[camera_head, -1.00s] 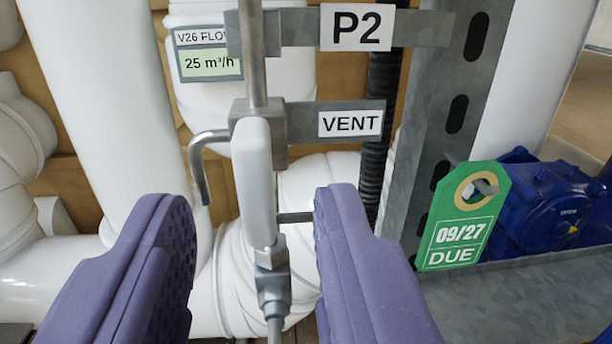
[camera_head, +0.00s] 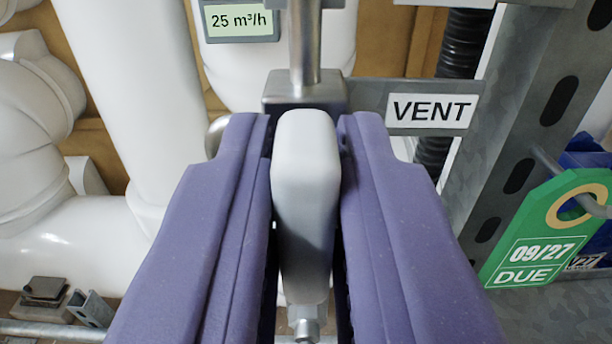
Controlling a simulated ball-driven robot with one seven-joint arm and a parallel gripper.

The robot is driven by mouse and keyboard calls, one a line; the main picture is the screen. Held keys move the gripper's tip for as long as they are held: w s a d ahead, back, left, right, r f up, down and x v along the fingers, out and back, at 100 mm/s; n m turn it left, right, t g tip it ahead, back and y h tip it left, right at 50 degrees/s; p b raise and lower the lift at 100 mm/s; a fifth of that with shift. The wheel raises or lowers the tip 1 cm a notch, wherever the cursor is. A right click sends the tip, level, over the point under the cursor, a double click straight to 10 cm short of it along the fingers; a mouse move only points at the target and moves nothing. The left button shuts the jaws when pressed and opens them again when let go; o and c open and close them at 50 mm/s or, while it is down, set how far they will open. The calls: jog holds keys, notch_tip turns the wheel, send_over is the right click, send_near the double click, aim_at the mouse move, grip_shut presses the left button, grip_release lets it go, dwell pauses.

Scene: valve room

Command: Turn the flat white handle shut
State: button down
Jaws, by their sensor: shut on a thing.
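The flat white handle (camera_head: 306,190) stands upright in the middle of the view, in line with the thin metal pipe (camera_head: 304,45) above it. It sits in front of a grey metal valve body (camera_head: 304,90). My gripper (camera_head: 306,150) has its two purple fingers on either side of the handle, shut on it. The fingers hide the handle's sides and most of the valve behind. A VENT label (camera_head: 432,110) is on a bracket to the right of the valve body.
A green tag reading 09/27 DUE (camera_head: 548,235) hangs at the right from a slotted grey post (camera_head: 535,110). Large white pipes (camera_head: 125,100) fill the left and back. A flow display reading 25 m³/h (camera_head: 238,20) is at the top. A black corrugated hose (camera_head: 458,45) runs behind the bracket.

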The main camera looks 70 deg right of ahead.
jog(key=shift+f+m+b, duration=0.15)
jog(key=shift+m+b, duration=0.15)
jog(key=m+b, duration=0.4)
jog(key=shift+f+b, duration=0.15)
jog(key=shift+b, duration=0.25)
jog(key=m+b, duration=0.5)
jog(key=shift+m, duration=0.4)
jog(key=m+b, duration=0.2)
jog(key=m, duration=0.1)
jog(key=shift+s+m, duration=0.1)
jog(key=shift+m, duration=2.1)
jog(key=c, duration=1.2)
grip_release()
jog(key=shift+o, duration=0.2)
